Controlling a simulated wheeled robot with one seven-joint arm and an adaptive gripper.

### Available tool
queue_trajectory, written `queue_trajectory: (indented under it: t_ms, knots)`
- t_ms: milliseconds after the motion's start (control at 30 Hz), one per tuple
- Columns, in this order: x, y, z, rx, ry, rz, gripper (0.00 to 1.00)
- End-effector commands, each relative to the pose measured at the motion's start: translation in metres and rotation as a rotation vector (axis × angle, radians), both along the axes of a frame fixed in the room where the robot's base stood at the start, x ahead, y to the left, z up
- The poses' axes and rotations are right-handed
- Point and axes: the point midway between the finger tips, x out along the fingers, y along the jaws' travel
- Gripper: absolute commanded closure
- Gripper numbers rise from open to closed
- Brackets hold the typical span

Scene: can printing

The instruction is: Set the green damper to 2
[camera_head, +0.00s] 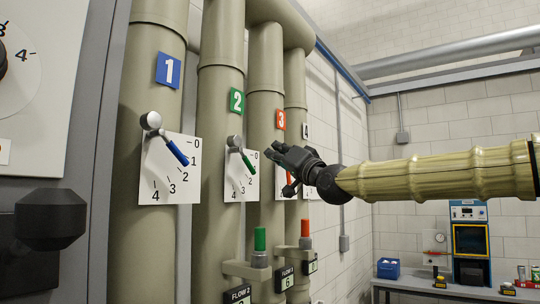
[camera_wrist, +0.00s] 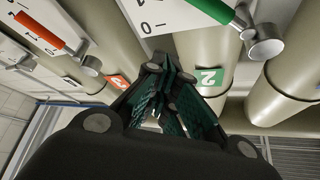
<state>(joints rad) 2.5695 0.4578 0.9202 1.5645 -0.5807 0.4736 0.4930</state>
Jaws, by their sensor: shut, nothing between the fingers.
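The green damper is a lever with a green handle (camera_head: 247,161) on a metal pivot, mounted on pipe 2 over a white dial plate (camera_head: 233,187). The handle slants down to the right, below the 0 mark and short of the 2, near where 1 would be; that number is hidden. My gripper (camera_head: 272,153) is right of the handle, shut and empty, apparently apart from it. In the wrist view the green handle (camera_wrist: 213,10) is at the top, beyond the gripper's fingertips (camera_wrist: 162,72), and the green number 2 tag (camera_wrist: 208,77) is right of the fingers.
The blue lever (camera_head: 176,152) on pipe 1 is to the left, near its 1 mark. The red lever (camera_wrist: 38,34) on pipe 3 shows in the wrist view. Green (camera_head: 260,240) and red (camera_head: 305,228) knobs stand below. A workbench (camera_head: 440,290) is at the back right.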

Motion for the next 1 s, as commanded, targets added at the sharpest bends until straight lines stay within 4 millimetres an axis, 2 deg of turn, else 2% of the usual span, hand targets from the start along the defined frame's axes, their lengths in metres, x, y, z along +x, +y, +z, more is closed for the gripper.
queue_trajectory:
  t_ms: [500,700,1000]
  knots:
    - [-0.054,-0.04,-0.027,0.0,-0.002,0.0,1.0]
    - [-0.061,-0.046,-0.029,0.001,-0.003,0.0,1.0]
    - [-0.062,-0.043,-0.028,0.001,-0.003,0.004,1.0]
